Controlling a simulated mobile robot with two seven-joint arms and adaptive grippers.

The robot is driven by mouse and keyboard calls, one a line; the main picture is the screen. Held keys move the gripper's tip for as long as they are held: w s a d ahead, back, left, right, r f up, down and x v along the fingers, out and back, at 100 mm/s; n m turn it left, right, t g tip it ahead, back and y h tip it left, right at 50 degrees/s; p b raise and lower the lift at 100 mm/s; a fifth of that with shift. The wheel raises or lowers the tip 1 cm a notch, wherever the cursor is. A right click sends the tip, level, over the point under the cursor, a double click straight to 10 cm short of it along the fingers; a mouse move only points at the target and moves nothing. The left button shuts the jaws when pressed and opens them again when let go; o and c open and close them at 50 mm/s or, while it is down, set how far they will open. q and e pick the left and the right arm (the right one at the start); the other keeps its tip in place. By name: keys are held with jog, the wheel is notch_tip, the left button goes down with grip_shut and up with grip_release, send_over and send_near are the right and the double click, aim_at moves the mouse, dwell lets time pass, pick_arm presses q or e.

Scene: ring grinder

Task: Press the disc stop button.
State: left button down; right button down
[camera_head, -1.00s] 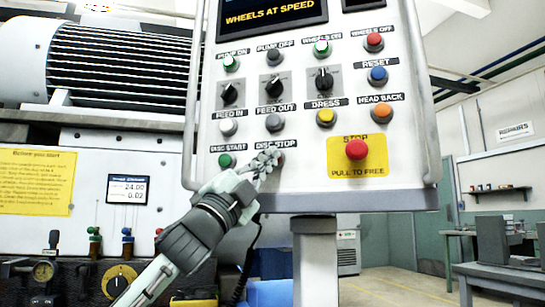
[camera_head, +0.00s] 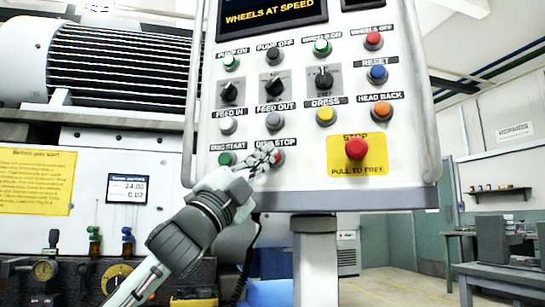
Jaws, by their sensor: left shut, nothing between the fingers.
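My left gripper (camera_head: 266,158) is shut and empty. Its fingertips are at the button's left side and cover part of it; I cannot tell whether they touch it. The green disc start button (camera_head: 226,159) is just left of the fingers. My right gripper is not in view.
The red stop button (camera_head: 356,149) on its yellow plate is to the right. Grey buttons (camera_head: 274,121) and selector knobs (camera_head: 275,86) sit above my fingers. A vertical handle (camera_head: 193,110) runs along the panel's left edge.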

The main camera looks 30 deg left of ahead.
pick_arm(q)
jog(key=shift+s+d+b, duration=0.2)
jog(key=shift+s+d, duration=0.05)
jog(key=shift+s, duration=0.55)
jog(key=shift+s+d+b, duration=0.15)
jog(key=shift+s+d, duration=0.1)
jog(key=shift+s, duration=0.6)
jog(key=shift+s+d+b, duration=0.2)
jog(key=shift+s+d, duration=0.05)
jog(key=shift+s, duration=0.55)
